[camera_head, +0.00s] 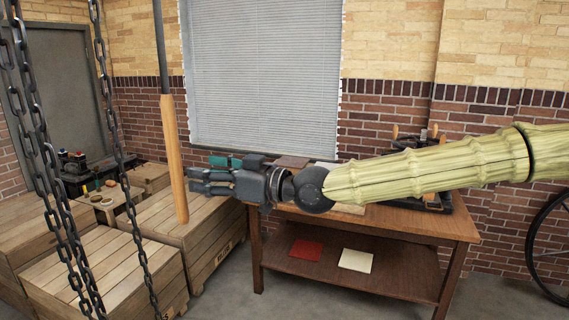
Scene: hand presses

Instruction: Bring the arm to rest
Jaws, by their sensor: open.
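My arm (430,170) reaches in from the right edge, covered in a pale yellow-green ribbed sleeve. It stretches almost level across the picture, in front of the wooden table (420,222). My gripper (196,175) is at its left end, dark grey with teal parts, pointing left. It is open, with nothing seen between its fingers. In the picture it lies just right of a wooden pole handle and above the crates. The arm hides part of the tabletop and of a dark hand press (440,200) on it.
A wooden pole handle (173,150) and hanging chains (50,170) stand at the left. Wooden crates (100,265) fill the lower left. A red sheet (305,250) and a cream sheet (356,260) lie on the table's lower shelf. A wheel (550,245) is at the right edge.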

